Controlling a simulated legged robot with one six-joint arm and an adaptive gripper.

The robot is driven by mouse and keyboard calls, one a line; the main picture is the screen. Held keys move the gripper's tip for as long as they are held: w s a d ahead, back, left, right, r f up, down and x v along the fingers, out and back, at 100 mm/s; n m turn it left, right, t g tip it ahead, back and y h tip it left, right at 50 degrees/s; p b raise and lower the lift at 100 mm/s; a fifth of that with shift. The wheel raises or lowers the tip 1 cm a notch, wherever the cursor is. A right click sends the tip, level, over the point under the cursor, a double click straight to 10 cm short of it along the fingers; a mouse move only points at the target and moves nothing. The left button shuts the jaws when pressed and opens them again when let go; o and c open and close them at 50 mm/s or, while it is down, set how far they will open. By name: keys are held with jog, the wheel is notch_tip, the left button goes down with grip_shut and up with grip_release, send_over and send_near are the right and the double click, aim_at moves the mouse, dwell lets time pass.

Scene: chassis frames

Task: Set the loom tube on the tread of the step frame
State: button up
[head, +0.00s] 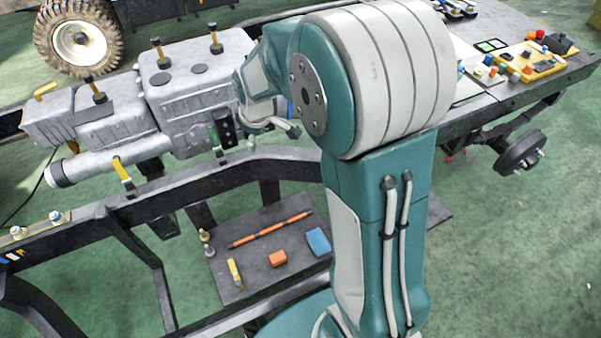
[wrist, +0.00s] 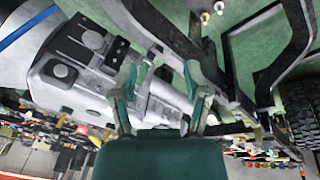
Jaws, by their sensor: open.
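An orange rod with dark bands (head: 270,229), which looks like the loom tube, lies slanted on a dark flat panel (head: 225,290) low inside the chassis frame. I cannot tell for sure whether this panel is the step frame's tread. My gripper (wrist: 162,85) is open with nothing between its fingers in the wrist view. In the head view my gripper (head: 255,128) is partly hidden by my arm, high above and behind the rod, beside the grey gearbox casing (head: 195,105). The casing also shows in the wrist view (wrist: 85,75).
A yellow bottle-like item (head: 235,273), an orange block (head: 278,259) and a blue block (head: 318,241) share the panel. The dark chassis rail (head: 180,182) runs between casing and panel. A yellow tray (head: 530,65) of small parts stands at upper right.

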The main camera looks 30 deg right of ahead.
jog(key=s+r+m+t, duration=0.1)
jog(key=s+r+m, duration=0.3)
jog(key=s+r, duration=0.3)
jog(key=s+r+m+t, duration=0.1)
jog(key=s+r+m, duration=0.3)
jog(key=s, duration=1.3)
notch_tip(320, 180, up, 3)
jog(key=shift+s+a+r+m+t, duration=0.1)
jog(key=shift+s+a+m+t, duration=0.2)
jog(key=shift+m+t, duration=0.1)
jog(key=shift+s, duration=0.1)
